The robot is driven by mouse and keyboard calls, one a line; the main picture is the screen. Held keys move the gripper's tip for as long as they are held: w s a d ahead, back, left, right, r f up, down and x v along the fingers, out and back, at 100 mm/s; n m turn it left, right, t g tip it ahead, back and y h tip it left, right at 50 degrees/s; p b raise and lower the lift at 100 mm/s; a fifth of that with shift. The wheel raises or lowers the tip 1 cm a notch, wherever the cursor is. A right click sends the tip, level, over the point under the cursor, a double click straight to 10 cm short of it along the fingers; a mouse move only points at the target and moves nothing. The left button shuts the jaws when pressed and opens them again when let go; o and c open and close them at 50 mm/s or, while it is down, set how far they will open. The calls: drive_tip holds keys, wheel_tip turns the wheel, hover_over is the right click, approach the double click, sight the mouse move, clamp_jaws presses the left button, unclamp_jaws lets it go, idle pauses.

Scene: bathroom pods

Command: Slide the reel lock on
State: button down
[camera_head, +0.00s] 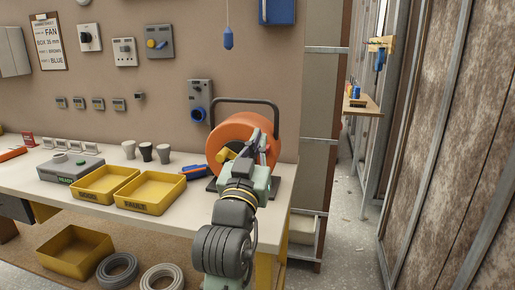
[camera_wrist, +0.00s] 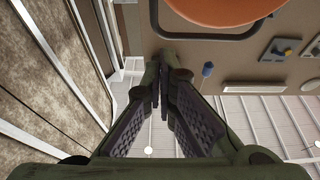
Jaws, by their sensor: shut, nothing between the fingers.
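An orange cable reel (camera_head: 232,132) stands in a dark tubular frame (camera_head: 245,100) at the right end of the workbench. A yellow part (camera_head: 223,155) shows at the front of the reel. A small red and white part (camera_head: 264,152) shows close by my gripper. I cannot tell which part is the reel lock. My gripper (camera_head: 254,143) is in front of the reel and hides part of it. In the wrist view my gripper (camera_wrist: 159,80) is shut with nothing held. There the orange reel (camera_wrist: 225,10) and its dark frame (camera_wrist: 215,35) appear at the top edge, apart from the fingertips.
A blue pendant (camera_head: 228,38) hangs above. A grey post (camera_head: 305,150) stands right of the bench, with open floor (camera_head: 348,215) beyond.

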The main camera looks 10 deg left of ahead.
drive_tip(key=w+f+p, duration=0.1)
drive_tip(key=w+f, duration=0.1)
drive_tip(key=w, duration=0.4)
drive_tip(key=shift+p, duration=0.35)
drive_tip(key=shift+d, duration=0.1)
wheel_tip(320, 180, down, 3)
drive_tip(key=shift+f+b, duration=0.1)
drive_tip(key=shift+b, duration=1.1)
